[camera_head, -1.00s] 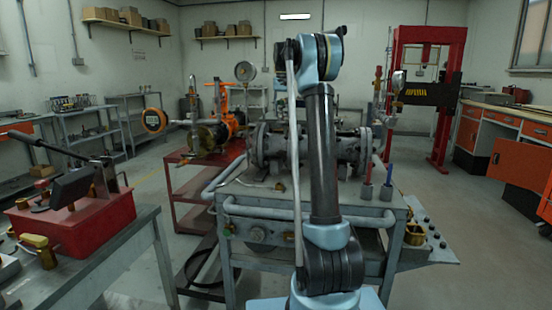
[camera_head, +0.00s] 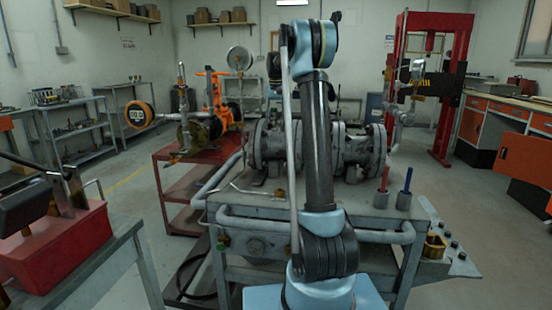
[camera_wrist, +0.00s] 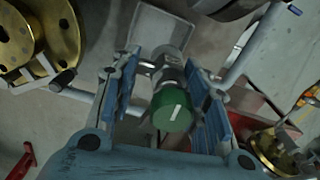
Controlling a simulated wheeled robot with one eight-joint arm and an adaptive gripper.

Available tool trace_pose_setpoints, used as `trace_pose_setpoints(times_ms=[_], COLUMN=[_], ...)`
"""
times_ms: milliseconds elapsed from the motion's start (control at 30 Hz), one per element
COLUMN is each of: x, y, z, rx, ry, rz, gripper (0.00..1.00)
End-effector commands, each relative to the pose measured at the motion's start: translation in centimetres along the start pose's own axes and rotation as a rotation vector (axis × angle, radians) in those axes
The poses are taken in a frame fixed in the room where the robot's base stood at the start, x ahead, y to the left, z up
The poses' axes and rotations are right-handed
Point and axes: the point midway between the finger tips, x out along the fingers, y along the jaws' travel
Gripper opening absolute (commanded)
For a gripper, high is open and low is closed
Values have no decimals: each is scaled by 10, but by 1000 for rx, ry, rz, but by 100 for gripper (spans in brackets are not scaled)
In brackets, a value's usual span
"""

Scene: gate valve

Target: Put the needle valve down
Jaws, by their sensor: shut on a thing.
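The needle valve has a green round knob (camera_wrist: 172,110) with a white mark and a grey metal body. In the wrist view my gripper (camera_wrist: 164,72) has its two blue fingers on either side of the valve and is shut on it. The knob faces the wrist camera and the body points away from it. A pale grey tray (camera_wrist: 150,25) shows beyond the valve; it looks below and apart from it. In the head view my arm hides the gripper and the valve.
Brass flanges (camera_wrist: 20,38) lie at the wrist view's left, and more brass parts (camera_wrist: 272,150) at lower right. In the head view a grey workbench (camera_head: 330,205) carries a large flanged valve (camera_head: 268,143). A red cart (camera_head: 180,185) stands at its left.

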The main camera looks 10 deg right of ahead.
Motion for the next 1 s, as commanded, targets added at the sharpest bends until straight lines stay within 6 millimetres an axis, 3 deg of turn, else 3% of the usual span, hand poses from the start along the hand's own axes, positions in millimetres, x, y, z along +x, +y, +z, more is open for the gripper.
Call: trace_pose_setpoints(times_ms=[500, 767, 1000], x=[66, 82, 112], y=[9, 9, 9], z=[0, -1, -1], rx=[9, 9, 9], ry=[0, 0, 0], rz=[0, 0, 0], gripper=[0, 0, 0])
